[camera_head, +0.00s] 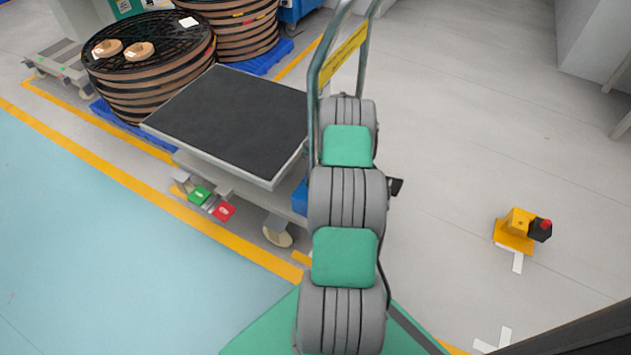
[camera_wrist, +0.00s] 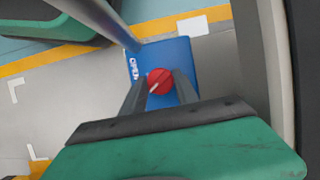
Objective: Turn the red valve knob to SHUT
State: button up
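The round red valve knob (camera_wrist: 160,81) sits on a blue plate (camera_wrist: 180,53) in the wrist view. A white pointer line on the knob aims to the lower left of the picture. The word OPEN is printed at the plate's left edge; no SHUT label can be read. My gripper (camera_wrist: 160,86) has its two dark fingers apart, one on each side of the knob. Whether they touch it cannot be told. In the head view my arm hides the knob and my gripper; only a bit of blue (camera_head: 300,198) shows beside the arm.
A cart with a black top (camera_head: 235,115) and a metal handle stands left of and behind my arm. Green and red tags (camera_head: 212,203) hang at its near side. Banded round stacks (camera_head: 150,75) stand at the back left. A yellow post with a red button (camera_head: 517,228) stands right; floor around it is clear.

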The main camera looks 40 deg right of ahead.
jog(key=o, duration=0.4)
